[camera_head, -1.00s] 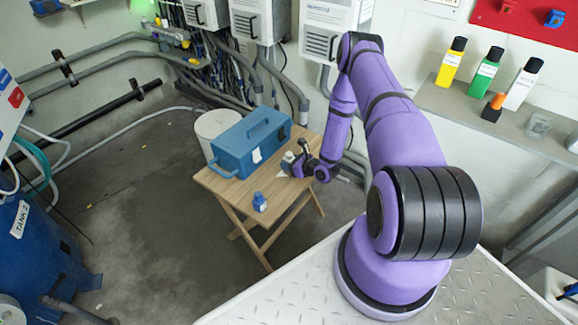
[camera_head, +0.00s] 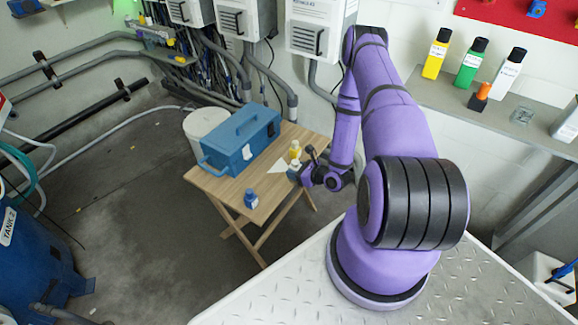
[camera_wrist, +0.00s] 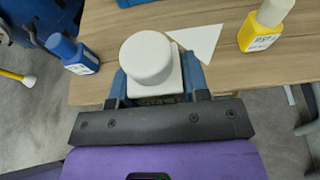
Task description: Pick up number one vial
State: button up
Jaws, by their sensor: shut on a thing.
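My gripper (camera_wrist: 158,88) is shut on a white-capped vial (camera_wrist: 147,58) above the right part of the small wooden table. Its fingers are on both sides of the vial, and its label is mostly hidden. In the head view the gripper (camera_head: 303,168) partly covers this vial. A blue vial (camera_head: 251,199) stands near the table's front corner and shows at left in the wrist view (camera_wrist: 72,54). A yellow vial (camera_head: 295,152) stands just behind the gripper and shows at upper right in the wrist view (camera_wrist: 262,32). I cannot read which vial is number one.
A blue toolbox (camera_head: 240,143) fills the table's back left. A white paper triangle (camera_wrist: 197,41) lies on the wooden table (camera_head: 222,190) near the held vial. Yellow, green and white bottles stand on the wall shelf (camera_head: 440,98) at right.

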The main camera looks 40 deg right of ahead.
jog(key=s, duration=0.6)
jog(key=shift+r, duration=0.3)
jog(key=shift+s+d, duration=0.1)
jog(key=shift+d, duration=0.05)
notch_tip(320, 180, up, 7)
dwell(0.7)
jog(key=shift+w+d, duration=0.2)
jog(key=shift+d, duration=0.3)
jog(key=shift+w+d, duration=0.15)
jog(key=shift+d, duration=0.35)
jog(key=shift+w+a, duration=0.2)
jog(key=shift+w, duration=0.35)
jog(key=shift+w+a, duration=0.15)
jog(key=shift+w, duration=0.35)
